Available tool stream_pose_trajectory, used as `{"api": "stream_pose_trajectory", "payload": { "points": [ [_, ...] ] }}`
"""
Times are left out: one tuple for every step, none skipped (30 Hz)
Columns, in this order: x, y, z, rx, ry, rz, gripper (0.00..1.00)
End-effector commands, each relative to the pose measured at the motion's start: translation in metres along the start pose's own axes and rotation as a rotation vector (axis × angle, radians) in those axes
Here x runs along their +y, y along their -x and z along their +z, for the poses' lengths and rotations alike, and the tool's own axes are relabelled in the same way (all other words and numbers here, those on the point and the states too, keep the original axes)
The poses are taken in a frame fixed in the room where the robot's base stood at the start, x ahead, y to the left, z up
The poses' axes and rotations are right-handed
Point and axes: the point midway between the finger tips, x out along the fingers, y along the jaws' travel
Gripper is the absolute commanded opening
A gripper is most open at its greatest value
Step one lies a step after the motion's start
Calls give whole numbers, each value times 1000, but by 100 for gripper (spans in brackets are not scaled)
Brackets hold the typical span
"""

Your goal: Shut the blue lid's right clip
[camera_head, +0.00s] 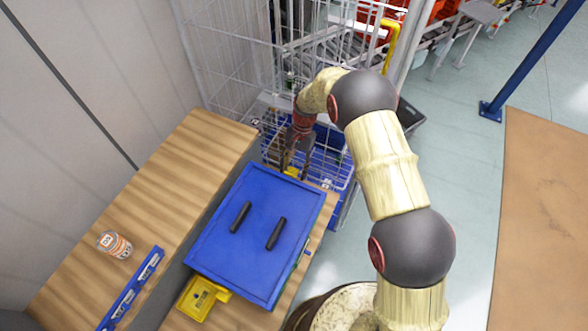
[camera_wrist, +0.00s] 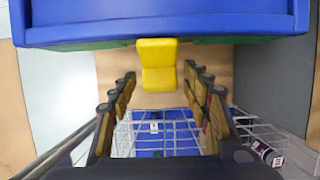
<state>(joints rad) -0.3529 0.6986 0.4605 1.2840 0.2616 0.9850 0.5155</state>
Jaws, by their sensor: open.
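The blue lid (camera_head: 238,250) lies on its box on a wooden bench, with two dark bars on top. A yellow clip (camera_head: 292,172) shows at its far edge beside my gripper (camera_head: 297,160). Another yellow clip (camera_head: 203,298) sticks outward from the near-left edge. In the wrist view the far-edge clip (camera_wrist: 157,65) extends away from the blue lid edge (camera_wrist: 165,28), folded out. My gripper (camera_wrist: 162,95) is open and empty, its fingers on either side below the clip, apart from it. The arm partly hides the far edge in the head view.
A wire cage (camera_head: 225,45) with blue totes stands just beyond the far edge, close to my gripper. A bottle (camera_head: 114,244) and a blue strip (camera_head: 133,290) lie on the left wooden surface. Grey floor (camera_head: 460,165) is open to the right.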

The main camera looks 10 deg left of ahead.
Motion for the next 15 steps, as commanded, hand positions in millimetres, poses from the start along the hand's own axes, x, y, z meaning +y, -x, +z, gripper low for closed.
{"api": "stream_pose_trajectory", "payload": {
  "points": [
    [0, 0, 0, 0, 0, 0, 48],
    [0, 0, 0, 0, 0, 0, 48],
    [0, 0, 0, 0, 0, 0, 48],
    [0, 0, 0, 1, 0, 0, 48],
    [0, 0, 0, 1, 0, 0, 48],
    [0, 1, 0, 1, 0, -1, 48],
    [0, 1, 0, 1, 0, -1, 48],
    [0, 2, 0, 1, 0, -1, 48],
    [-1, 5, 1, 2, 1, -1, 48],
    [-1, 7, 2, 2, 1, -2, 48],
    [-1, 10, 2, 3, 1, -2, 48],
    [-1, 16, 4, 4, 1, -3, 48],
    [-1, 21, 6, 4, 2, -3, 48],
    [-1, 26, 8, 4, 2, -3, 48],
    [-1, 32, 10, 4, 2, -2, 48]
  ]
}}
